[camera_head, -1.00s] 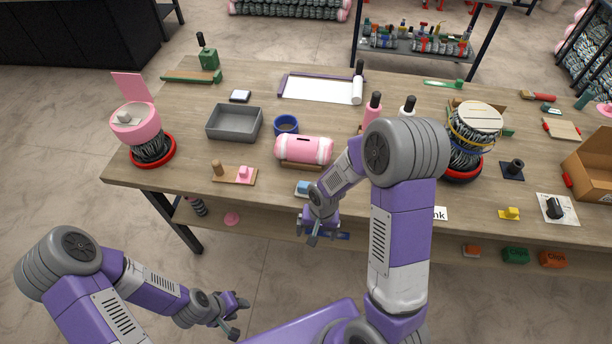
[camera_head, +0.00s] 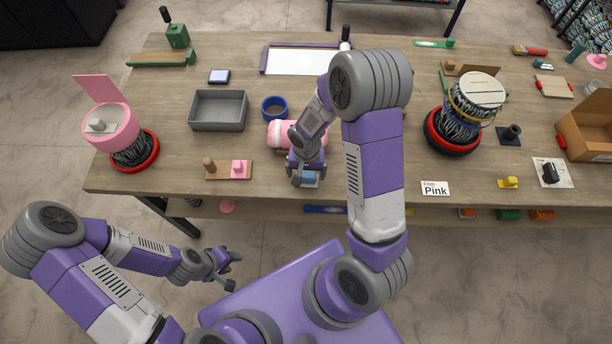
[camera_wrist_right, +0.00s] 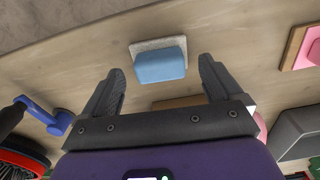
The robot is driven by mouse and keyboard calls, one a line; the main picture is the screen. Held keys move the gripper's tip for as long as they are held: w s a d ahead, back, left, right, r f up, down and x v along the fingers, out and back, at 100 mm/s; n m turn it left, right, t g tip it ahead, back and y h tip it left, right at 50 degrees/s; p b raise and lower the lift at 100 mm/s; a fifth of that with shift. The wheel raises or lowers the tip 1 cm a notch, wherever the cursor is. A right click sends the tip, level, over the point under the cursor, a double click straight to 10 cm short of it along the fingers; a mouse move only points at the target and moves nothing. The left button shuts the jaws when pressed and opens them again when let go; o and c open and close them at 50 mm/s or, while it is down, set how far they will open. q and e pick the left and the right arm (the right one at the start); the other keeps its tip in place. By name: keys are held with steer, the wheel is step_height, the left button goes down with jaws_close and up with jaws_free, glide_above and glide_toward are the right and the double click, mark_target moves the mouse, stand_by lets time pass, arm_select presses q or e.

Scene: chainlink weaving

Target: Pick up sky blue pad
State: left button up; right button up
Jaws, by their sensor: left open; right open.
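The sky blue pad (camera_wrist_right: 161,63) is a small block with a pale grey base, lying on the wooden table near its front edge. In the head view the pad (camera_head: 309,178) is partly hidden by my right gripper (camera_head: 307,182), which is just above it. In the right wrist view my right gripper (camera_wrist_right: 160,80) is open, with the pad between and slightly beyond its fingertips, apart from both fingers. My left gripper (camera_head: 232,270) is open and empty, low in front of the table.
A pink cylinder (camera_head: 283,134) lies just behind my right gripper. A board with a pink block (camera_head: 228,170) is to its left, with a grey tray (camera_head: 218,110) behind. A "Pink" card (camera_head: 435,188) lies right of my right arm. The table front between pad and card is mostly clear.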

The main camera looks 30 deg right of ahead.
mark_target(307, 175)
steer(key=shift+f, duration=1.4)
steer(key=shift+c, duration=0.3)
steer(key=c, duration=0.8)
steer(key=shift+r, duration=0.1)
step_height(307, 175, up, 10)
steer(key=shift+f, duration=0.1)
